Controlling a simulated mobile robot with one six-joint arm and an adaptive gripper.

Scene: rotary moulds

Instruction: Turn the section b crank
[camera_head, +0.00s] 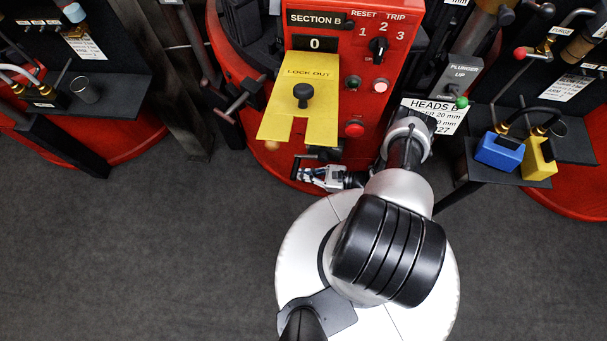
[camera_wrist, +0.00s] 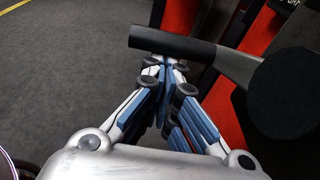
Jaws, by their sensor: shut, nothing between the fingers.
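The section b crank shows below the red section B panel (camera_head: 345,20) in the head view, with a black grip (camera_head: 296,167). In the wrist view its black grip (camera_wrist: 168,40) crosses the top middle, and its arm runs right to a round black hub (camera_wrist: 285,97). My gripper (camera_head: 306,174) is just below the crank in the head view. In the wrist view my gripper (camera_wrist: 166,66) has its fingertips together and empty, close to the grip. The grip is not between the fingers. I cannot tell whether they touch it.
A yellow lock out plate (camera_head: 310,72) with a black knob hangs above the crank. The panel's counter (camera_head: 315,44) reads 0. Open grey floor (camera_head: 150,260) lies at lower left.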

